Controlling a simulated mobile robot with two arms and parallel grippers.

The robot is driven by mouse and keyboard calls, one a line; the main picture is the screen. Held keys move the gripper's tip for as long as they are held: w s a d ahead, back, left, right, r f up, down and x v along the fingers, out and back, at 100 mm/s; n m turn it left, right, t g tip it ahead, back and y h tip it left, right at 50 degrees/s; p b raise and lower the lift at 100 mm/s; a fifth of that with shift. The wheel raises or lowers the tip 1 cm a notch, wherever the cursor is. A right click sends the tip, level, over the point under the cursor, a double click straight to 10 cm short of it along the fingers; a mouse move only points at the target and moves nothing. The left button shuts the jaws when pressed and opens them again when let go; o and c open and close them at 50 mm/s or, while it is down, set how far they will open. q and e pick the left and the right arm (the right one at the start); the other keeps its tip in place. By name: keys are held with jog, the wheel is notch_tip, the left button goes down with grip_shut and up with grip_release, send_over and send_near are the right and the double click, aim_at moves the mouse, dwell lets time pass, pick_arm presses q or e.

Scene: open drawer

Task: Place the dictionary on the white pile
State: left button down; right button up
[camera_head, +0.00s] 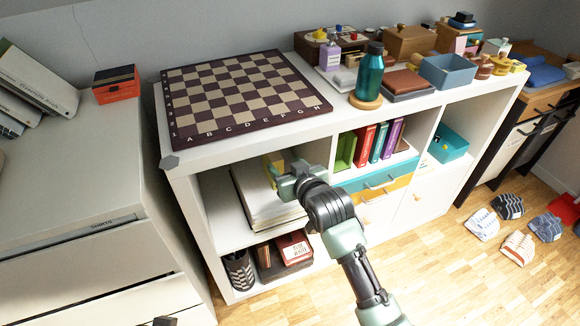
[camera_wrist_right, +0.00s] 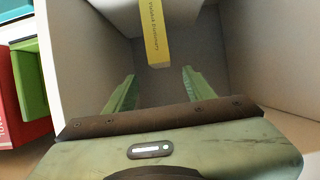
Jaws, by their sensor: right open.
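The yellow dictionary (camera_head: 269,171) is in the upper left compartment of the white shelf, at the white pile (camera_head: 248,198). In the right wrist view its yellow spine (camera_wrist_right: 155,38) shows, with a white surface directly behind it. My right gripper (camera_head: 284,181) reaches into this compartment and partly hides the dictionary and pile. In the wrist view my right gripper (camera_wrist_right: 159,74) is open and empty, its fingers apart and the dictionary's near end just beyond the tips. I cannot tell whether the dictionary rests fully on the pile.
The white shelf (camera_head: 240,150) has side walls and a top board close around my right arm. A chessboard (camera_head: 240,90) and a teal bottle (camera_head: 369,75) stand on top.

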pick_arm(q)
jog(key=shift+s+a+r+g, duration=0.15)
jog(key=shift+s+g, duration=0.1)
jog(key=shift+s, duration=0.2)
jog(key=shift+s+a+f+g, duration=0.15)
jog(key=shift+s+g, duration=0.1)
jog(key=shift+s, duration=0.2)
pick_arm(e)
jog(key=s+d+f+g+h, duration=0.1)
jog(key=s+d+f+g, duration=0.2)
jog(key=s, duration=0.9)
jog(key=s+d+f+m+g+h, duration=0.1)
jog(key=s+d+f+g, duration=0.2)
jog(key=s+d+f, duration=0.2)
jog(key=s+d+f+g+h, duration=0.2)
jog(key=s+d, duration=0.6)
jog(key=s, duration=1.1)
jog(key=shift+d+f+m+g, duration=0.35)
jog(key=shift+f+g, duration=0.35)
jog(key=shift+f, duration=0.25)
pick_arm(q)
jog(key=shift+p, duration=0.4)
